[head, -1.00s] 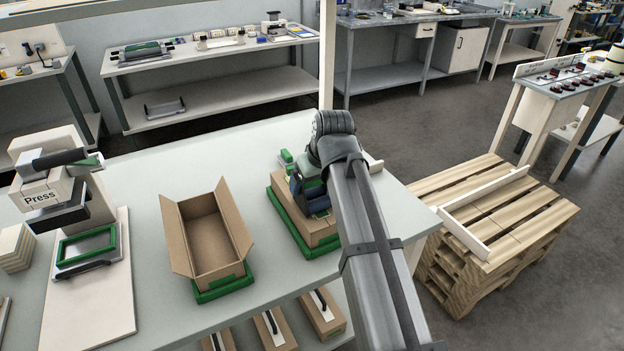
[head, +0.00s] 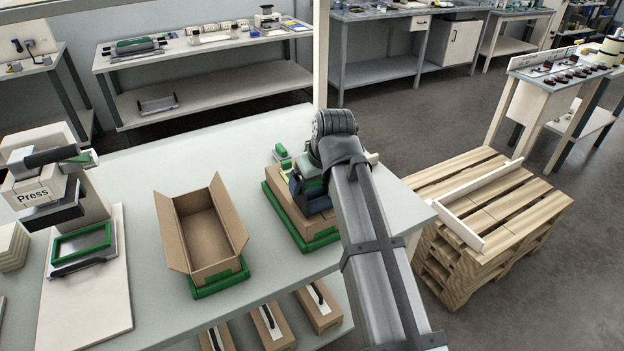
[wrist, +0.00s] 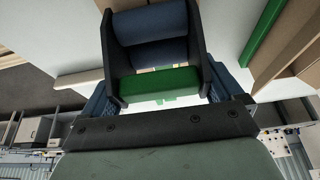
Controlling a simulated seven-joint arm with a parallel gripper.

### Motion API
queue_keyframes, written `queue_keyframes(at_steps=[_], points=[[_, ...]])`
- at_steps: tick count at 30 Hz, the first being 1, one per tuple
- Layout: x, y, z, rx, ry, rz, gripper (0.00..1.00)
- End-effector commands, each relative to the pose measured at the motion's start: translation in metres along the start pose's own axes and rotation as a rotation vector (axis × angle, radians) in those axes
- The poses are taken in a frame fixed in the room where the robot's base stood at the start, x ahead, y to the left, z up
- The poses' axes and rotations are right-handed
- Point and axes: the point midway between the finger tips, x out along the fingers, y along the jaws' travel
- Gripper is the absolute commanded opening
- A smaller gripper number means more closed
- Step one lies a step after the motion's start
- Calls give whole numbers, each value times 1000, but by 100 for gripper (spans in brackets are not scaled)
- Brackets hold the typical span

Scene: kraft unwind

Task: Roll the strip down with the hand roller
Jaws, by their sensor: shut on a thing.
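My gripper (head: 312,188) is over the closed carton at the right of the bench, with the arm hiding much of it. It is shut on the hand roller (wrist: 150,52), which has dark blue rollers between black side plates and a green part below them in the wrist view. The roller is at the carton's (head: 288,214) top; I cannot tell whether it touches. The carton sits in a green tray (head: 318,243). The strip cannot be made out clearly; the roller and gripper cover that part of the carton.
An open, empty carton (head: 172,232) in a green base stands to the left. A press (head: 42,190) is at the far left. A wooden pallet (head: 490,215) stands at the right. The bench between the cartons is clear.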

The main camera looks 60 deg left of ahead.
Motion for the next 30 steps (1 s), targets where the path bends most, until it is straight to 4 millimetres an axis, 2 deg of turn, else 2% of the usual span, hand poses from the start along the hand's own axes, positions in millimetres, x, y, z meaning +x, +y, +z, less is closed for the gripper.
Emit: queue_keyframes(at_steps=[13, 30], points=[[-4, 0, 13, 0, -2, 0, 45], [1, 0, -1, -1, -1, 0, 45]])
